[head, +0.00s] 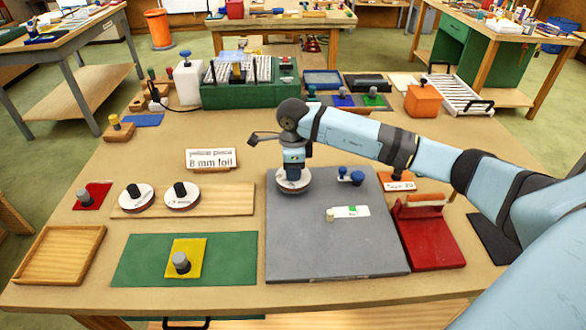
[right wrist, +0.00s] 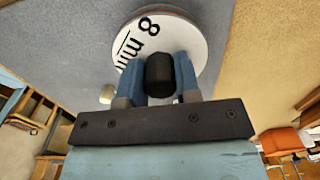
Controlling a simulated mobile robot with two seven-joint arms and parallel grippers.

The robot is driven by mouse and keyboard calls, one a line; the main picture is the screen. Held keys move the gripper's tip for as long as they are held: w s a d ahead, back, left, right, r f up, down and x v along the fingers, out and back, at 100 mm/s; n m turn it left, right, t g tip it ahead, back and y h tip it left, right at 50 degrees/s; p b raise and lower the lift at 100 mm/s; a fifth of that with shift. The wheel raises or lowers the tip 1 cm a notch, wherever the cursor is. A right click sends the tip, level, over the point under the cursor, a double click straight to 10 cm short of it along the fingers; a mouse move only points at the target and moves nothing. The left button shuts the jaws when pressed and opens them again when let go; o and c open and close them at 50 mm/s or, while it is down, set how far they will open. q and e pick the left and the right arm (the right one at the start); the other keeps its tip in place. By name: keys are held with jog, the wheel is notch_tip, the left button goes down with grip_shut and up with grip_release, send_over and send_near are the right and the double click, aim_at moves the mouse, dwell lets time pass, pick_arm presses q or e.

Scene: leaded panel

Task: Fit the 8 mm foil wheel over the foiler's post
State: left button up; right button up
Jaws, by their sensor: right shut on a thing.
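The 8 mm foil wheel (head: 291,185) is a white disc with a black knob, at the back left of the grey board (head: 300,245). My right gripper (head: 293,166) points down above it, shut on the knob. The right wrist view shows the fingers (right wrist: 159,80) on both sides of the black knob and "8 mm" on the wheel's white face (right wrist: 190,40). A small blue piece with round knobs (head: 350,176), perhaps part of the foiler, stands just right of the wheel. The post is hidden; I cannot tell whether the wheel is around it. My left gripper is out of view.
Two similar wheels (head: 136,198) (head: 181,196) sit on a wooden strip (head: 235,198), whose right end is bare. A sign (head: 212,159) reads "8 mm foil". A small white-green item (head: 349,212) lies on the board. A red stand (head: 432,240) is to the right.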

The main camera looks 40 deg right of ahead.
dwell(0.4)
jog(key=shift+f+b, duration=1.15)
jog(key=shift+f, duration=0.2)
jog(key=o, duration=0.9)
jog(key=shift+r, duration=0.1)
jog(key=shift+o, duration=0.2)
notch_tip(320, 180, up, 14)
jog(key=shift+b, duration=0.35)
jog(key=shift+s, duration=0.1)
